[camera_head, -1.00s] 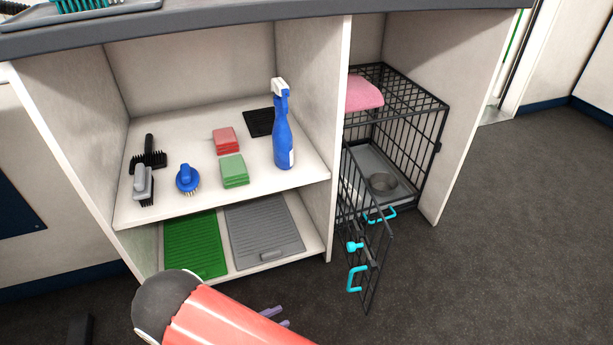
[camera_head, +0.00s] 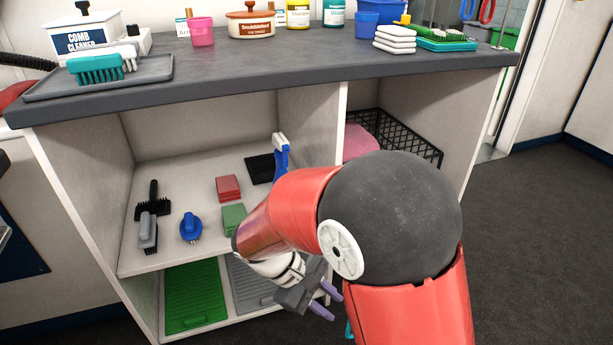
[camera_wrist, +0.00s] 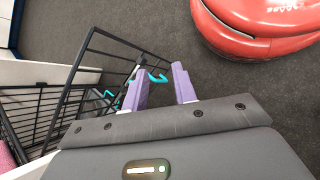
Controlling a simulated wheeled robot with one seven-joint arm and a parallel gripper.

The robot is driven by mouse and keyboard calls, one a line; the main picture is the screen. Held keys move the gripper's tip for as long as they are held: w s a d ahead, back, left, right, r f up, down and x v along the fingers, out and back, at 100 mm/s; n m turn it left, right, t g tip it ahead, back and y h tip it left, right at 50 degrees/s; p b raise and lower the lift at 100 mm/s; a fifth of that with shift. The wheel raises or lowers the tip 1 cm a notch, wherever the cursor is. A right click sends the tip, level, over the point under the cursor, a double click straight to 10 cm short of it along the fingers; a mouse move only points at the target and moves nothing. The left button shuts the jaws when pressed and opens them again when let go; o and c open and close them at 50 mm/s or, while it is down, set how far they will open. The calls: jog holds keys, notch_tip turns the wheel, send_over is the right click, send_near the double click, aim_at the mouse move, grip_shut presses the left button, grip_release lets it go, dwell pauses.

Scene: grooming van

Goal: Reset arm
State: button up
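My gripper (camera_head: 326,300) hangs low in front of the cabinet, below and left of my large red and black arm joint in the head view. In the wrist view, its two purple fingers (camera_wrist: 163,88) stand apart with nothing between them. The black wire crate (camera_wrist: 68,88) with cyan handles is close to the left of the fingers there. In the head view my arm hides most of the crate (camera_head: 405,135), its door and part of the blue spray bottle (camera_head: 281,160).
The grey countertop (camera_head: 250,72) holds a comb cleaner box (camera_head: 85,38), a tray with a teal brush, jars and stacked white cloths (camera_head: 395,40). The shelf below holds brushes and red (camera_head: 228,187) and green sponges. Open dark floor (camera_head: 540,230) lies to the right.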

jog(key=s+d+r+m+t+y+p, duration=0.1)
jog(key=s+d+r+m+t+y, duration=0.1)
jog(key=r, duration=0.5)
jog(key=s+d+r+m+t+y+p, duration=0.2)
jog(key=s+d+r+m+y, duration=0.1)
jog(key=r, duration=0.4)
jog(key=s+d+r+m+t+y+p, duration=0.2)
jog(key=s+d+r+m+y, duration=0.1)
jog(key=d+r+m, duration=0.3)
jog(key=shift+s+r+t, duration=0.4)
jog(key=shift+s+r, duration=0.1)
